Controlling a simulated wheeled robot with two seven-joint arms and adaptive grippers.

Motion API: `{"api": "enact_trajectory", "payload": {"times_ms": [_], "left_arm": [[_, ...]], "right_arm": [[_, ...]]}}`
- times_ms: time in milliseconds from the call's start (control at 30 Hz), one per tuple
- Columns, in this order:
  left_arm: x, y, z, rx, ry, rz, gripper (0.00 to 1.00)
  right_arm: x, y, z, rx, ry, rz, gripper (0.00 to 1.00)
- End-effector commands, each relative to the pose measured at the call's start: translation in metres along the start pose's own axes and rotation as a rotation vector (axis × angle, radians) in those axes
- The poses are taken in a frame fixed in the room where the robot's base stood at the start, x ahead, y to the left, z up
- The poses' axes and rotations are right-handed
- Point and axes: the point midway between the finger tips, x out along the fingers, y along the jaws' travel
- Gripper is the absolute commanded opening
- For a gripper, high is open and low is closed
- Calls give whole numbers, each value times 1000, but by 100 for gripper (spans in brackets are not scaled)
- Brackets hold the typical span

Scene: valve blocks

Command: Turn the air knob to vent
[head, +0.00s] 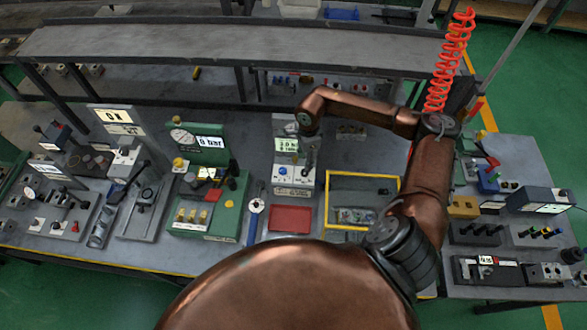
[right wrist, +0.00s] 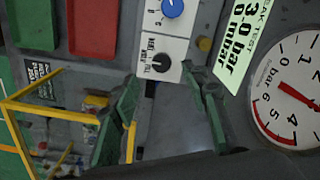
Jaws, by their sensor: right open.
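The leak-test block (head: 293,178) stands near the middle of the bench, with a lit display reading about 3.0 bar. In the right wrist view its white panel carries a black knob (right wrist: 161,62) with a rotated legend whose small words are hard to read. A blue knob (right wrist: 172,8) is farther along the same panel. My right gripper (head: 309,163) hangs over this block; it also shows in the right wrist view (right wrist: 160,76), its dark green fingers open, with the black knob just beyond the gap. I see no contact. My left gripper is not in view.
A round dial (right wrist: 292,92) stands beside the display. A red tray (head: 290,219) and a yellow-framed box (head: 362,229) sit close by. A green gauge block (head: 203,195) stands left. An upper shelf (head: 200,42) runs behind the bench.

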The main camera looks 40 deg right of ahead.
Motion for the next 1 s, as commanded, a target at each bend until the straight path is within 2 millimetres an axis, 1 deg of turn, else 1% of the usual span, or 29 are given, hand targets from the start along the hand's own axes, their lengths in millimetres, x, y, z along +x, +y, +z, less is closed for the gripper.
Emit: {"api": "enact_trajectory", "payload": {"times_ms": [67, 167, 400, 600, 733, 933, 967, 1000], "left_arm": [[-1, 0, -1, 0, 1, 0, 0], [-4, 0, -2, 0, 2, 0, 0], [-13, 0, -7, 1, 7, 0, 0], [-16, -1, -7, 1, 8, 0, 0], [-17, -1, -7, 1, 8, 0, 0], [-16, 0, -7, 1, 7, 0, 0], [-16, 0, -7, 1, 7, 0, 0], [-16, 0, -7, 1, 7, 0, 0]], "right_arm": [[1, -1, -6, -4, 26, 5, 41], [12, 0, -8, -4, 32, 8, 41], [50, 1, -8, -4, 29, 9, 41], [71, 0, -8, -4, 28, 6, 41], [76, 0, -8, -4, 27, 5, 41], [76, 0, -8, -5, 27, 5, 41], [76, 0, -8, -5, 27, 5, 41], [76, 0, -8, -5, 27, 5, 38]]}}
